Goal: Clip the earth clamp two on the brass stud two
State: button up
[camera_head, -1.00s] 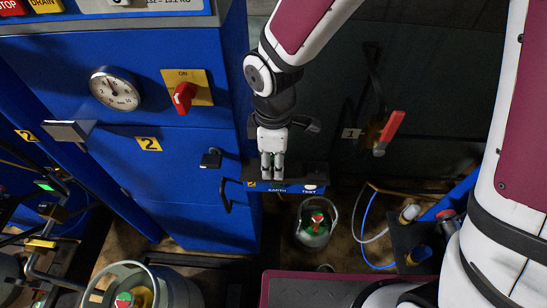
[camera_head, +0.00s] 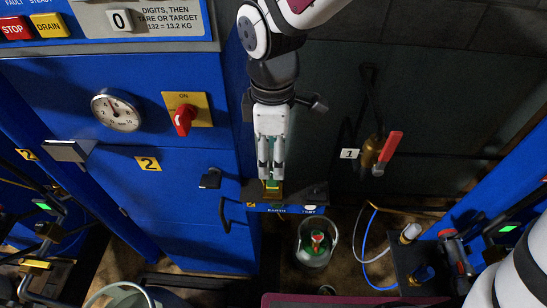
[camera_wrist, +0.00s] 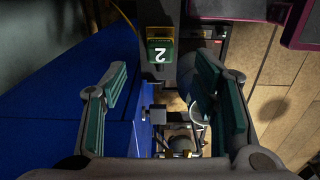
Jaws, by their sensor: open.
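A green block marked 2 with yellow edging, which looks like earth clamp two (camera_wrist: 161,52), is at the top centre of the wrist view. In the head view a small green and brass-coloured piece (camera_head: 273,188) shows at the fingertips, on a dark ledge (camera_head: 310,191) above a blue strip lettered EARTH (camera_head: 278,209). My gripper (camera_head: 271,178) points down over it. In the wrist view my gripper (camera_wrist: 162,78) has its green-padded fingers wide apart, with nothing held between them. I cannot make out brass stud two for sure.
A valve with a red handle (camera_head: 387,153) is at the right.

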jog(key=shift+r, duration=1.25)
jog(key=shift+d+r, duration=0.1)
jog(key=shift+d, duration=0.05)
jog(key=s+d+r+m+t, duration=0.1)
jog(key=s+d+r+m, duration=0.2)
jog(key=d+m, duration=0.3)
jog(key=s+d+r+m+t, duration=0.2)
jog(key=s+d+r+m, duration=0.2)
jog(key=d+m, duration=0.2)
jog(key=s+d+r+m+t, duration=0.2)
jog(key=d+m, duration=0.4)
jog(key=d, duration=0.3)
jog(key=v, duration=0.3)
jog(key=shift+d, duration=0.1)
